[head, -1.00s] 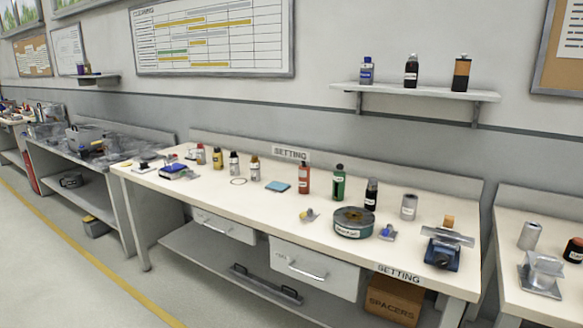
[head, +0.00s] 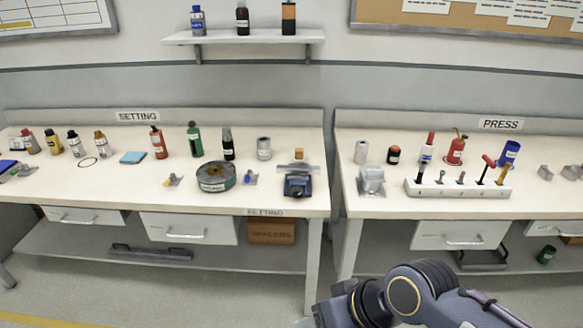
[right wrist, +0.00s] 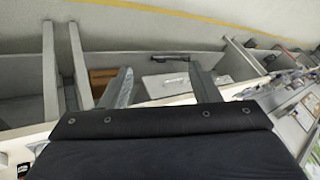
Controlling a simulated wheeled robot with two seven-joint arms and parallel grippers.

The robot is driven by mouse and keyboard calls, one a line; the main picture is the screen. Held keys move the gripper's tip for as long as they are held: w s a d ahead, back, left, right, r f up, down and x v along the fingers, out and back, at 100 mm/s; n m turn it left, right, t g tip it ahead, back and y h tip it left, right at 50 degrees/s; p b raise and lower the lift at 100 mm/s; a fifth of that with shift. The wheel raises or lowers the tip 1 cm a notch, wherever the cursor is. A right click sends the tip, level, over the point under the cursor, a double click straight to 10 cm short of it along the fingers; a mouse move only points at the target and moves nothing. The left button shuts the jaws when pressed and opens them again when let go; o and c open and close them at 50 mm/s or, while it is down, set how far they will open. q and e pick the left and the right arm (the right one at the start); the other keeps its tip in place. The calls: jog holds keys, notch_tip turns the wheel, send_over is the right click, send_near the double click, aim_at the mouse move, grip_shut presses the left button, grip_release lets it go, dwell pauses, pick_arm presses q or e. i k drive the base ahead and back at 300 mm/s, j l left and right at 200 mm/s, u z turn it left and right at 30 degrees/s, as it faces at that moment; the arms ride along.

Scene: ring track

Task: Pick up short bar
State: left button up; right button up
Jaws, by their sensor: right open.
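No single thing is marked as the short bar. A grey metal bar lies across a blue fixture (head: 298,185) at the right end of the setting bench. A long dark bar (head: 150,252) lies on that bench's lower shelf, and a shorter dark one (head: 482,260) lies under the press bench. My right gripper (right wrist: 160,68) is open in the right wrist view, with nothing seen between its fingers. A drawer front and shelf show beyond them. In the head view only my right arm shows, at lower right. My left gripper is not in view.
The setting bench (head: 100,183) holds bottles, a green round tin (head: 216,177) and small parts. The press bench (head: 390,207) stands to its right past a narrow gap, with a white tool rack (head: 458,188). Drawers hang below. A cardboard box (head: 271,231) sits on the lower shelf.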

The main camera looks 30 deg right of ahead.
aim_at(282, 169)
jog(key=i+l+u, duration=0.1)
jog(key=l+u, duration=0.6)
jog(key=u, duration=0.2)
jog(key=l+u, duration=0.1)
jog(key=l, duration=0.65)
jog(key=l+u, duration=0.1)
jog(key=l, duration=0.6)
jog(key=k+l+u, duration=0.1)
jog(key=l, duration=0.6)
